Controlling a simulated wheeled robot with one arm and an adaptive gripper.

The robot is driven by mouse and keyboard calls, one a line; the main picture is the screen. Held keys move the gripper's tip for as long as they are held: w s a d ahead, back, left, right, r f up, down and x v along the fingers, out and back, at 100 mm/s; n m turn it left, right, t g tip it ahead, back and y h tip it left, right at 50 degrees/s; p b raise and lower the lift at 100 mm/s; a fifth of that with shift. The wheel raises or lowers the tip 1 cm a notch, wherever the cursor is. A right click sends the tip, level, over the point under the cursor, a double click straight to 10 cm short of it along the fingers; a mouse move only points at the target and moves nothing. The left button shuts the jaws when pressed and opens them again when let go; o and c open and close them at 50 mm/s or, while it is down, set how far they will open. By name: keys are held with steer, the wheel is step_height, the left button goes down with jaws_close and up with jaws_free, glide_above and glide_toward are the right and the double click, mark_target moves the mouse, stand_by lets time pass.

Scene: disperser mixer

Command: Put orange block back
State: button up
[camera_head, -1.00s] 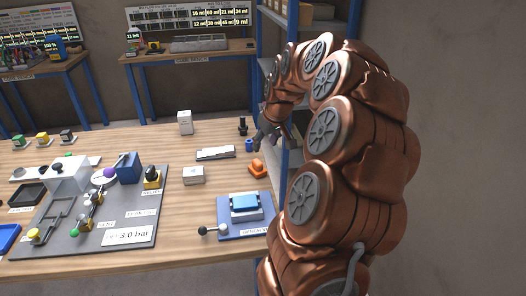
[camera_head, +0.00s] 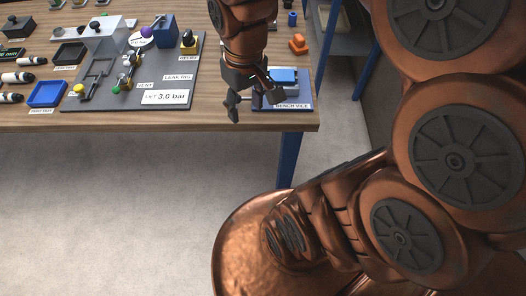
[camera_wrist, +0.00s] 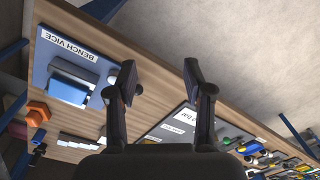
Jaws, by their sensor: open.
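The orange block (camera_head: 298,44) sits on the wooden table near its right edge, behind the bench vice. It also shows in the wrist view at the left (camera_wrist: 38,113). The bench vice (camera_head: 303,104), a blue base with a light blue top, is partly hidden behind my gripper in the head view. My gripper (camera_head: 252,108) is open and empty, pointing down in front of the vice near the table's front edge. In the wrist view its two fingers (camera_wrist: 160,80) are spread apart, away from the block.
The leak rig (camera_head: 183,82) with its valves, knobs and 3.0 bar label stands left of my gripper. A blue tray (camera_head: 47,93) and several black-and-white cylinders lie further left. A small dark blue cylinder (camera_head: 292,18) stands behind the orange block. The floor in front is clear.

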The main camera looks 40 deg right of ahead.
steer(key=s+a+f+g, duration=0.1)
steer(key=s+a, duration=0.1)
steer(key=s, duration=0.3)
steer(key=s+a+f, duration=0.1)
steer(key=s, duration=0.5)
steer(key=shift+a+f+g+h, duration=0.25)
steer(key=shift+a+g+h, duration=0.05)
steer(key=shift+a+g, duration=0.1)
